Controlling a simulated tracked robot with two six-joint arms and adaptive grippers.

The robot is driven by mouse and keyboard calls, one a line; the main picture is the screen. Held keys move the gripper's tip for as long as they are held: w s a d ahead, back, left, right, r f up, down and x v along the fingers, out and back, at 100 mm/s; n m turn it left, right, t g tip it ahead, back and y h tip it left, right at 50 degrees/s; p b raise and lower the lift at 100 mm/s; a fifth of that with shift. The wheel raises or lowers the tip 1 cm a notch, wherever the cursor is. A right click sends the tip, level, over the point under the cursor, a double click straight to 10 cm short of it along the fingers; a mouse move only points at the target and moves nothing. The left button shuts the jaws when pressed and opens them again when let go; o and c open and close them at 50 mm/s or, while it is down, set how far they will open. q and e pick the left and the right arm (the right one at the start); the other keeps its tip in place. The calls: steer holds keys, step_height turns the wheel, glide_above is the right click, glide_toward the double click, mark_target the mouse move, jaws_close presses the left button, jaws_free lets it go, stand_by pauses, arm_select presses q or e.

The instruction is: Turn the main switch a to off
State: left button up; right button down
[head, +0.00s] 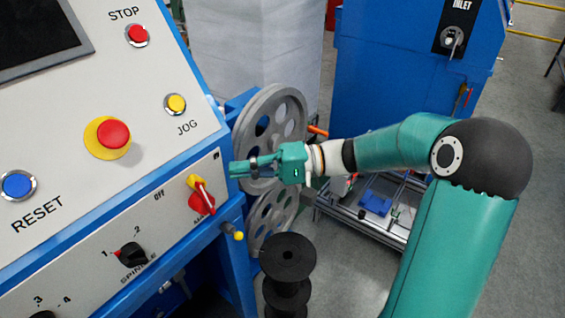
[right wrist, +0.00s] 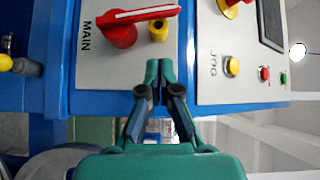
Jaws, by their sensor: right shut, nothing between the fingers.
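The main switch (head: 202,200) is a red rotary knob with a white line on its handle, on the lower sloped panel. In the head view its handle points up, slightly left, and the "Off" label (head: 159,194) is to its left. A yellow piece (head: 193,182) sits beside the handle. In the right wrist view the red knob (right wrist: 120,25) is close, beside the "MAIN" lettering, with the yellow piece (right wrist: 158,30) next to it. My right gripper (head: 234,169) is shut and empty, just right of the switch; its fingertips (right wrist: 160,68) appear apart from the knob. My left gripper is not in view.
Above are a red button on a yellow base (head: 112,135), a yellow JOG button (head: 176,104) and a STOP button (head: 137,35). A black spindle knob (head: 132,255) is lower left. Grey pulleys (head: 272,125) stand behind my right gripper, black spools (head: 288,258) below.

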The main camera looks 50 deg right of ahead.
steer(key=v, duration=0.8)
steer(key=n+p, duration=0.1)
steer(key=p, duration=1.9)
glide_toward(201, 196)
steer(key=shift+g+h, duration=0.3)
steer(key=shift+g, duration=0.1)
steer(key=w+a, duration=0.1)
steer(key=w, duration=0.2)
steer(key=w+a, duration=0.1)
steer(key=w, duration=0.1)
steer(key=shift+w+a+r, duration=0.1)
steer(key=shift+a+r, duration=0.2)
steer(key=shift+a+f, duration=0.25)
steer(key=shift+a, duration=0.3)
